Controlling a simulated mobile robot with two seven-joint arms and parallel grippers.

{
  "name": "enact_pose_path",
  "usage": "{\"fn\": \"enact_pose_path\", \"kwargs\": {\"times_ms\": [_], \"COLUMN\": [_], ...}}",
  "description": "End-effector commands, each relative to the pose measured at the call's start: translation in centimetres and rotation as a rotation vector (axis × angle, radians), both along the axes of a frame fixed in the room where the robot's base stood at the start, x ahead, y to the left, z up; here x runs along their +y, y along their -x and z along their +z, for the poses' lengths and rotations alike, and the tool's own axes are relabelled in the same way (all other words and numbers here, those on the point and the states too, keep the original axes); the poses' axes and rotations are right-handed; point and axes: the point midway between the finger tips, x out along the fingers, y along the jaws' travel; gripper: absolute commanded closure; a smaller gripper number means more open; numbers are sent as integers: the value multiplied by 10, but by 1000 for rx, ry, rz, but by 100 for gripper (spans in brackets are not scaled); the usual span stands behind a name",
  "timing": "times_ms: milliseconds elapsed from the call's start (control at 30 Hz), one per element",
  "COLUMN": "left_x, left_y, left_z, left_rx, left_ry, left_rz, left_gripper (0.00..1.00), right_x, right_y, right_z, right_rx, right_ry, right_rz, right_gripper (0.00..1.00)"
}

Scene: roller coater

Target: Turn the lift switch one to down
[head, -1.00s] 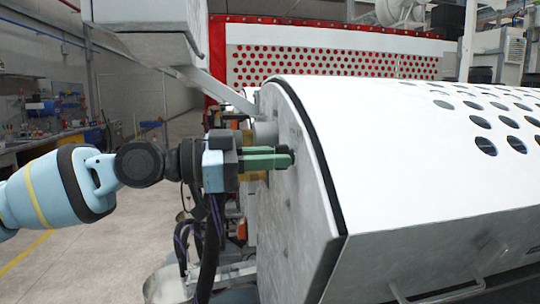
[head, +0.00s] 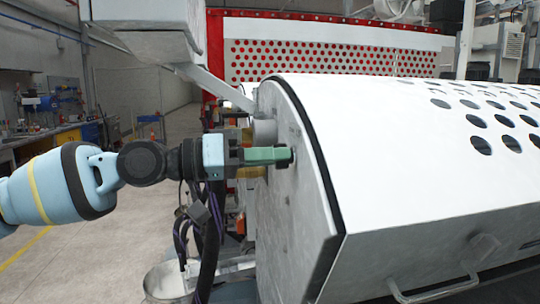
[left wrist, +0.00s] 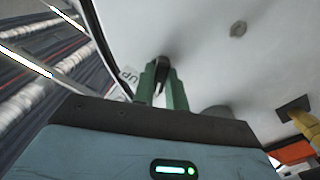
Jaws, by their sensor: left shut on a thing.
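The lift switch (left wrist: 162,72) is a small black knob on the grey side panel of the roller coater. My left gripper (left wrist: 161,78) has its two green fingers closed around the knob, one on each side. A label reading "UP" (left wrist: 130,77) shows on the panel to the left of the fingers. In the head view my left gripper (head: 288,155) reaches the grey side panel (head: 297,205) from the left, with its fingers seen edge-on, one hiding the other. The knob is mostly hidden there. My right gripper is out of view.
The white perforated cover (head: 430,150) of the machine fills the right side. A grey round stub (head: 264,132) sticks out just above my fingers. Cables hang below the left wrist. A grey box (head: 145,30) on an arm hangs at upper left. Open floor lies at left.

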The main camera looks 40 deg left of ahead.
Motion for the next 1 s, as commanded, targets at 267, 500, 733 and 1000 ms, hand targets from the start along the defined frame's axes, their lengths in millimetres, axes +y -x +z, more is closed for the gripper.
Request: {"fn": "enact_pose_path", "kwargs": {"times_ms": [267,500,733,1000], "left_x": [0,0,0,0], "left_y": [0,0,0,0], "left_z": [1,1,1,0], "left_rx": [20,22,21,22], "left_ry": [29,30,28,27], "left_rz": [1,1,1,0], "left_gripper": [100,100,67,65], "right_x": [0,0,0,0], "right_y": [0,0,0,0], "right_z": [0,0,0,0], "right_rx": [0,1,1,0], "right_ry": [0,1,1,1], "right_rz": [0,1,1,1], "right_gripper": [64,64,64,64]}}
